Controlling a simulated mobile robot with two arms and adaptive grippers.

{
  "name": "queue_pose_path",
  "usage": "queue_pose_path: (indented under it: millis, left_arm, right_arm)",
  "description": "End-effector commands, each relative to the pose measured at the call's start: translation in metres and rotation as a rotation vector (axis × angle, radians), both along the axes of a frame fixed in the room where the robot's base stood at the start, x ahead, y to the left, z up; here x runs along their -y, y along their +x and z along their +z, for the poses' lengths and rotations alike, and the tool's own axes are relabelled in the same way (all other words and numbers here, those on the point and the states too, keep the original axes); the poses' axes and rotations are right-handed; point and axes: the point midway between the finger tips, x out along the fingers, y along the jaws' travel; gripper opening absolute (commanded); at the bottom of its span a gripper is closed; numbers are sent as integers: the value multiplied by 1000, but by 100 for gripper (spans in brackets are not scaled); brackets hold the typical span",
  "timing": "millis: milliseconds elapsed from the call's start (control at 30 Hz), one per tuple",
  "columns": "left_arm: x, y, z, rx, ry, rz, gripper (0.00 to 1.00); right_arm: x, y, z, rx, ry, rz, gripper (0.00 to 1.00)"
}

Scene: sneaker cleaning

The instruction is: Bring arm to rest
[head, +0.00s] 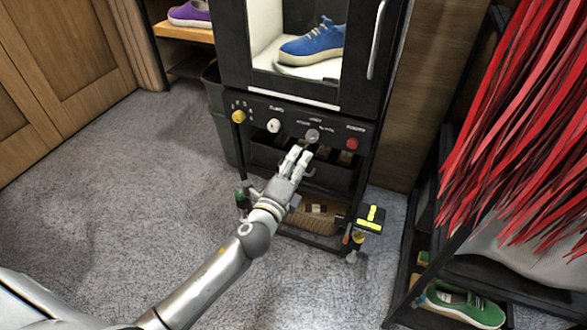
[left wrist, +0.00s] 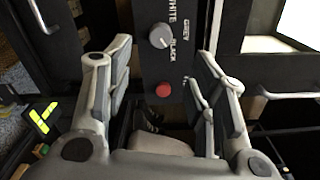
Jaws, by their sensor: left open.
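My left arm (head: 205,280) reaches in from the lower left in the head view. My left gripper (head: 298,154) is open and empty, just in front of and below the black cabinet's control panel (head: 295,124). The panel carries a yellow knob (head: 239,117), a white knob (head: 273,126), a grey knob (head: 312,136) and a red button (head: 351,144). In the left wrist view, the grey knob (left wrist: 160,36) and the red button (left wrist: 163,90) show between the spread fingers, with nothing held. My right gripper is not in view.
A blue sneaker (head: 313,44) sits behind the cabinet's window. A drawer and shelf lie under the panel. A rack with a green shoe (head: 462,304) and red strips (head: 510,120) stand at the right. Grey carpet (head: 120,190) lies open at the left.

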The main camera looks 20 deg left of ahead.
Motion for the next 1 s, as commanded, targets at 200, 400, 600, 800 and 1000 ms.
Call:
queue_pose_path:
  millis: [200,400,600,800,1000]
  left_arm:
    - [0,-15,0,0,-1,0,51]
    - [-1,-16,1,1,0,0,51]
    - [-1,-16,0,0,0,0,51]
    - [-5,-19,-6,-23,-40,21,51]
    - [-37,-63,-71,-254,-450,249,51]
  right_arm:
    - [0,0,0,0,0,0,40]
    - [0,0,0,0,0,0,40]
    - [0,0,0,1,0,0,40]
    - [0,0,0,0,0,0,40]
    - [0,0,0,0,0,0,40]
